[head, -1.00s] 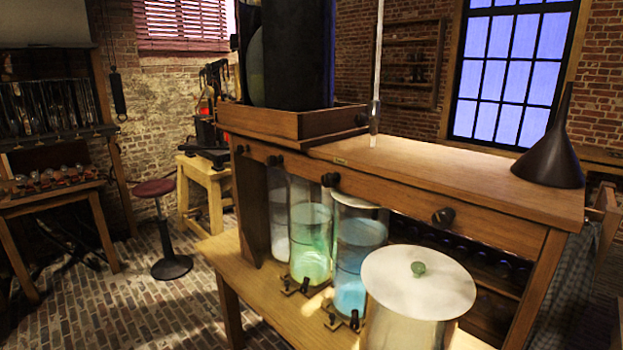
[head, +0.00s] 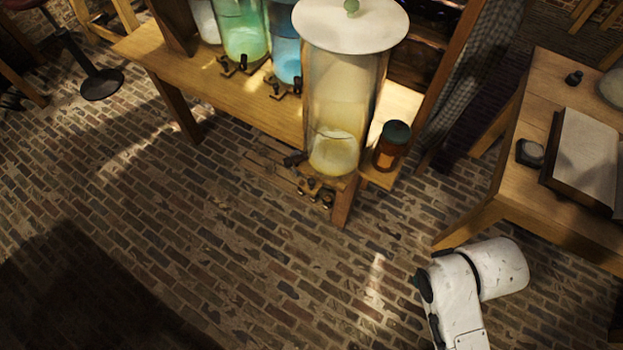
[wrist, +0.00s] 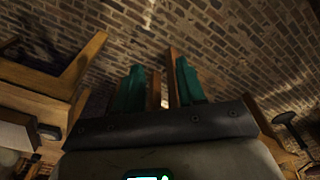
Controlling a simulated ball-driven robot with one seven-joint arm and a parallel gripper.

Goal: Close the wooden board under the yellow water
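The tall glass jar of yellow water (head: 332,120) stands at the right front end of the low bench in the head view, under a pale round lid. The wooden board (head: 343,182) beneath it juts forward from the bench, with small dark metal fittings at its front edge. My gripper (wrist: 160,88) shows only in the wrist view. Its two teal fingers are spread apart, with brick floor and thin wooden pieces beyond them. I cannot tell how far those pieces are. A white link of my arm is at the lower right in the head view.
Jars of green (head: 240,28) and blue water (head: 285,45) stand left of the yellow one. An orange-brown jar (head: 391,148) stands just right of it. A wooden table (head: 535,105) with a book (head: 588,155) is at right. Brick floor in front is clear.

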